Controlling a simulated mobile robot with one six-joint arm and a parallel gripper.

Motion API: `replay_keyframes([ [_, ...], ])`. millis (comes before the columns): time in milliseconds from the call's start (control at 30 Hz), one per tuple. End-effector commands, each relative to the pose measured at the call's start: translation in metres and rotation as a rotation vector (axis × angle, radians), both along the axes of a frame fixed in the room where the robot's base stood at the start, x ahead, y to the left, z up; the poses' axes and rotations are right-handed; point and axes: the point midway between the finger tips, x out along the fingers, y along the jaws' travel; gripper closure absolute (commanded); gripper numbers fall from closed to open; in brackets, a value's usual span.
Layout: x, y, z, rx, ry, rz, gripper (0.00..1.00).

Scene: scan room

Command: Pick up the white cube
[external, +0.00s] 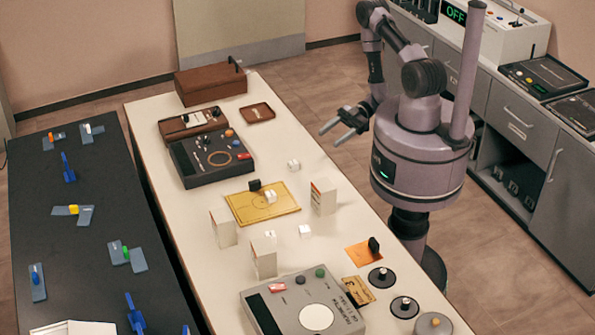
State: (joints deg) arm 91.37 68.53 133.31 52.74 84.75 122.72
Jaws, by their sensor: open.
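Several small white cubes or blocks are on the long white table (190,245). One white cube (294,165) is near the table's right edge, to the right of the dark control box. Another white cube (305,231) is between the white upright boxes. A third small white block (270,196) is on the yellow board. I cannot tell which cube the task means. My gripper (330,138) is open and empty, above and to the right of the first cube, apart from it, near the table's right edge. Its fingers point left.
White upright boxes (323,197), (222,228) and (263,258) stand around the yellow board (246,208). A dark control box (210,158) and brown case (211,84) are farther back. A grey console (303,304) and black discs (381,277) are in front. Cabinets (515,125) stand at right.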

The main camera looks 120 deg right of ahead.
Motion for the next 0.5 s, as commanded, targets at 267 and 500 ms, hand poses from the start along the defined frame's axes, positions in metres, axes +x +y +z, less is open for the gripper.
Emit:
replay_keyframes([
  [267,0.027,0.003,-0.027,0.194,0.029,-0.141,0.47],
  [500,0.091,0.015,-0.040,0.186,0.028,-0.140,0.47],
])
